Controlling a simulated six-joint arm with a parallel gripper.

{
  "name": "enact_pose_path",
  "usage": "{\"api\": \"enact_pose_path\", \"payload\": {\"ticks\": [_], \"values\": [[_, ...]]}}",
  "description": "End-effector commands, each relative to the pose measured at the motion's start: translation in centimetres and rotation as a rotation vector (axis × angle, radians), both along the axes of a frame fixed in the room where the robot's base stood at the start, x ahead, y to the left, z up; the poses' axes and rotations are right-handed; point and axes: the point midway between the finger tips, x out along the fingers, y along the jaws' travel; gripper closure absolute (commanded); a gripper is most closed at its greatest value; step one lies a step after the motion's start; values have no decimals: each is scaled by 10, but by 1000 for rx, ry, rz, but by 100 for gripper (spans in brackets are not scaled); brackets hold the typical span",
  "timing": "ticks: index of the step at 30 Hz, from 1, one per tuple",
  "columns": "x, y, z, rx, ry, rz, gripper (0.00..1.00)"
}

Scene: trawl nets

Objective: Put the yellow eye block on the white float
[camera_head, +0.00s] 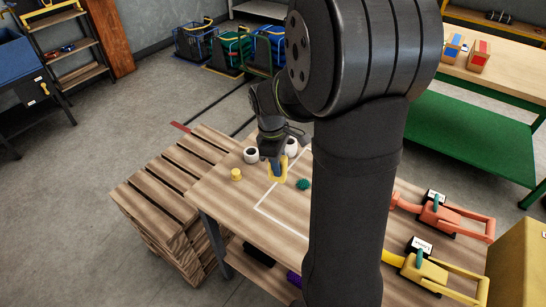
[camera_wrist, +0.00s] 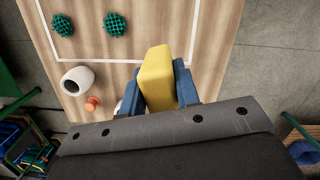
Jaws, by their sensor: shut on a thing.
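My gripper (camera_head: 276,166) is shut on a yellow block (camera_wrist: 157,72), held between its blue fingers in the wrist view. In the head view the gripper hangs over the far part of the wooden table, and only part of the block (camera_head: 284,169) shows. One white float (camera_head: 251,155), with a dark opening, stands to the left of the gripper. Another white float (camera_head: 292,147) is just to its right, partly hidden by my arm. In the wrist view a white float (camera_wrist: 86,73) lies left of the held block, apart from it.
A small yellow piece (camera_head: 236,174) stands near the table's left edge. Dark green balls (camera_wrist: 116,24) and a small orange piece (camera_wrist: 92,103) are on the table (camera_head: 225,195). Pallets (camera_head: 165,190) are stacked at its left. Red and yellow tools (camera_head: 440,275) lie at right.

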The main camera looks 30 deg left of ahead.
Motion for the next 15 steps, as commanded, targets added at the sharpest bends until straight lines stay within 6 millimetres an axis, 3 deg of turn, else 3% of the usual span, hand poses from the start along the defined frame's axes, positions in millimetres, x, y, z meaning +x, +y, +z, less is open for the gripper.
{"api": "enact_pose_path", "payload": {"ticks": [15], "values": [[107,-1,32,1,-2,614,97]]}}
